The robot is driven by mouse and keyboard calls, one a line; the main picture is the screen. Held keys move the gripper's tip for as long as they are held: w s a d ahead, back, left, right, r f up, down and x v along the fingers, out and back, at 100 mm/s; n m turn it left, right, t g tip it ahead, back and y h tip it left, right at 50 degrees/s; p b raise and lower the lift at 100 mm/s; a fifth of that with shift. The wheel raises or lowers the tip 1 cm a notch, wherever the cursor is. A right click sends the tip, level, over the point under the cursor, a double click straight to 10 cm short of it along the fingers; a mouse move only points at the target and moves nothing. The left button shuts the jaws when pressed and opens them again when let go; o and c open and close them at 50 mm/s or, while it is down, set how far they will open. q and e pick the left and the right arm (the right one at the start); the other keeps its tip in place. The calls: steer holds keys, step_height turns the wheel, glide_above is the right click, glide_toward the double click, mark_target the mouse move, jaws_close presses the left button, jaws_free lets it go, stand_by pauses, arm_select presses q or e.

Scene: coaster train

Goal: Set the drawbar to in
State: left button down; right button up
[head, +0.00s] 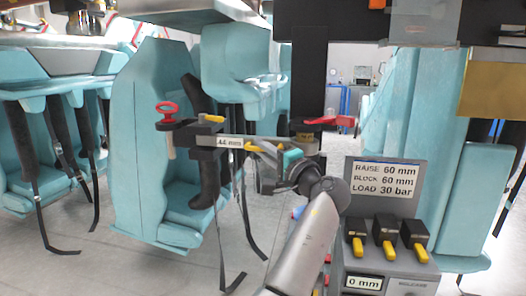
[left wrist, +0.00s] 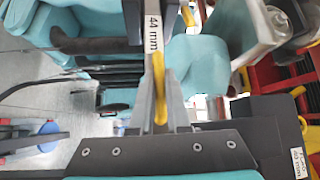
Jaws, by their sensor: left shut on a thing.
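The drawbar (head: 235,142) is a grey bar with a "44 mm" label, running level between a dark bracket on the seat side at left and a dark post at right. It also shows in the left wrist view (left wrist: 154,40). My left gripper (head: 262,151) is at the bar's right part, shut on a yellow handle (head: 252,148). In the left wrist view the yellow handle (left wrist: 160,105) lies between the two grey fingers. The fingers hide part of the handle. My right gripper is not in view.
A red ring-topped pin (head: 167,110) stands at the bracket's left end. A red lever (head: 330,121) is on the post. A grey panel (head: 385,178) reads raise 60, block 60, load 30 bar, above several yellow levers and a "0 mm" readout (head: 363,283). Teal seats surround the bar.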

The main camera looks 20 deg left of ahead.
arm_select(q)
steer(key=shift+r, duration=0.1)
steer(key=c, duration=0.9)
jaws_free()
steer(key=shift+w, duration=0.1)
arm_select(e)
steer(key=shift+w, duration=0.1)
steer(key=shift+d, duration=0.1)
